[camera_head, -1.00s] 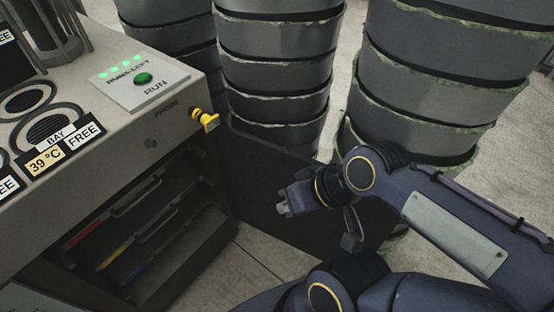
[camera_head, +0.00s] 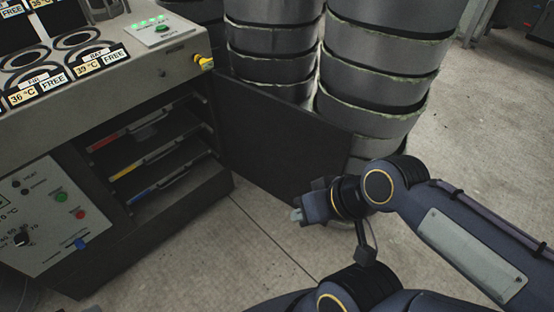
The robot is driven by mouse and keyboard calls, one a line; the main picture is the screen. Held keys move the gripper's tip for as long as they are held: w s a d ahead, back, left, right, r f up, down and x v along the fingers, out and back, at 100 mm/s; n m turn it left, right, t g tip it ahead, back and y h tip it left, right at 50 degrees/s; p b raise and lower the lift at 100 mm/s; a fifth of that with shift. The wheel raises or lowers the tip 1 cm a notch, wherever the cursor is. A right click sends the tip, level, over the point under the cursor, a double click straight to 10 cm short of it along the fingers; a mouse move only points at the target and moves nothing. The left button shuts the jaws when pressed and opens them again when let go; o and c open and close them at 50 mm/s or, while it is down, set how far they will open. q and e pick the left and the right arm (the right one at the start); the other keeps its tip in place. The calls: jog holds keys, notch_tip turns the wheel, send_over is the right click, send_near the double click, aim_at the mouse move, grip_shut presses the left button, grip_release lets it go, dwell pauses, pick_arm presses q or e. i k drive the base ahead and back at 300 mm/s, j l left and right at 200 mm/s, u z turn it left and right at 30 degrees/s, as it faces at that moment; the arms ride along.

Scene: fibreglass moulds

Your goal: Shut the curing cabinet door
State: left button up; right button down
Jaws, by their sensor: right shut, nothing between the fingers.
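The curing cabinet (camera_head: 85,150) stands at the left with its lower front open. Its dark door (camera_head: 268,135) is swung wide open to the right, its far edge near the stacked moulds. Inside the opening are shelves with red, yellow and blue marked trays (camera_head: 150,165). My right gripper (camera_head: 297,215) is shut and empty, in front of the door's lower outer part; I cannot tell whether it touches the door. My left gripper is not in view.
Tall stacks of grey moulds (camera_head: 375,65) stand behind the door. A yellow fitting (camera_head: 204,61) sticks out at the cabinet's top corner. A control panel (camera_head: 45,215) is at the lower left. The floor (camera_head: 235,265) before the cabinet is clear.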

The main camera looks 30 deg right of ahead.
aim_at(282, 147)
jog(key=l+u, duration=0.15)
jog(key=u, duration=0.35)
jog(key=k+l+u, duration=0.1)
jog(key=u, duration=0.4)
jog(key=k+l+u, duration=0.1)
jog(key=u, duration=0.4)
jog(key=k+l, duration=0.3)
jog(key=l, duration=0.15)
jog(key=k+l, duration=0.3)
jog(key=l, duration=0.2)
jog(key=k+l, duration=0.3)
jog(key=l, duration=0.15)
jog(key=k+l, duration=0.3)
jog(key=l, duration=0.15)
jog(key=k+l, duration=0.3)
jog(key=l, duration=0.2)
jog(key=k+l, duration=0.3)
jog(key=l, duration=0.15)
jog(key=k+l, duration=0.3)
jog(key=l, duration=0.15)
jog(key=k+l, duration=0.3)
jog(key=l, duration=0.2)
jog(key=i+l, duration=0.2)
jog(key=l, duration=0.15)
jog(key=i+l, duration=0.15)
jog(key=l, duration=0.2)
jog(key=i+l, duration=0.2)
jog(key=l, duration=0.15)
